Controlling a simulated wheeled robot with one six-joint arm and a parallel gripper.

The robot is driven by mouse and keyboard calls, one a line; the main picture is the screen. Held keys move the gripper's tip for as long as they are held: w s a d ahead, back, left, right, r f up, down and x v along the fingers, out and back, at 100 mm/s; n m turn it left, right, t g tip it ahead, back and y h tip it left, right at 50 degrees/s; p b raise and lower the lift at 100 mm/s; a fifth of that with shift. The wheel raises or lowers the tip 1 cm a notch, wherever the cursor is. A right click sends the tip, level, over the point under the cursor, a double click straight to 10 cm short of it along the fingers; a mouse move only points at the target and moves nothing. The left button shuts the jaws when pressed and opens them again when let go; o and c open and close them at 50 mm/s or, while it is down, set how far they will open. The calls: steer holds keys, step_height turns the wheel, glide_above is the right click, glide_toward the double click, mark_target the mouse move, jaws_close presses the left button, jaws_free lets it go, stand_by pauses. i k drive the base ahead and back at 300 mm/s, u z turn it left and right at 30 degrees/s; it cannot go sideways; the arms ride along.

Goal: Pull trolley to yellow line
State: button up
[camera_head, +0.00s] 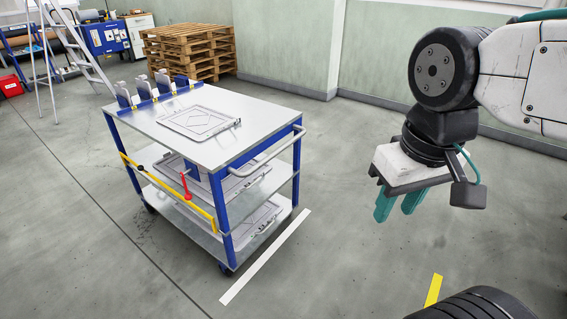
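The trolley (245,112) stands left of centre, with blue posts, grey shelves and castors. A pale bar handle (266,156) runs along its near right end. A yellow bar with a red lever (186,186) crosses its left side. The yellow line (433,290) is a short strip on the floor at the lower right, apart from the trolley. A white line (265,257) lies on the floor beside the trolley's right end. My gripper (399,209) hangs right of the trolley, its teal fingers pointing down with a gap between them. It is empty and apart from the handle.
Flat framed panels (200,122) lie on the trolley's top and shelves. Upright grey holders (143,87) stand along its far edge. Wooden pallets (190,50), a stepladder (75,45) and a blue workbench (104,37) are at the back. The floor between trolley and yellow line is clear.

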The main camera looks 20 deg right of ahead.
mark_target(263, 123)
steer(key=z, duration=0.3)
steer(key=i, duration=1.05)
steer(key=u, duration=0.3)
